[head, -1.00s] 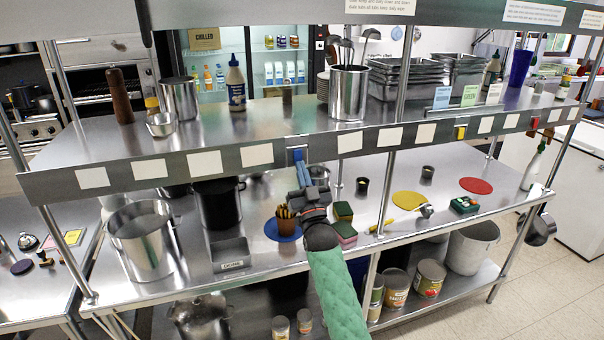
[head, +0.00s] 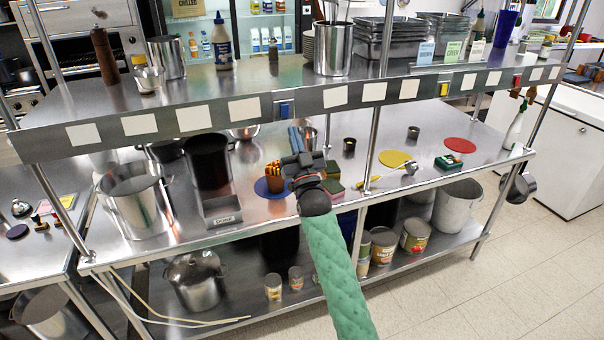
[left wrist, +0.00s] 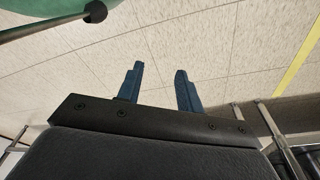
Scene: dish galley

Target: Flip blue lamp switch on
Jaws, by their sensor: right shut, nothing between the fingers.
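The blue lamp switch (head: 285,108) sits on the front rail of the upper shelf in the head view, above a blue disc (head: 262,188) on the counter. I cannot tell its on or off position. My right gripper (head: 298,137) is shut and empty. Its blue fingers point up just below and slightly right of the switch in the picture; I cannot tell whether they touch the rail. My left gripper (left wrist: 158,85) shows in the left wrist view with its two blue fingers apart, nothing between them, over the tiled floor.
A yellow switch (head: 443,90) and a red switch (head: 517,81) sit farther right on the rail (head: 208,117). Sponges (head: 333,190) and a cup of brown sticks (head: 274,177) stand near my right gripper. A post (head: 370,165) rises to its right.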

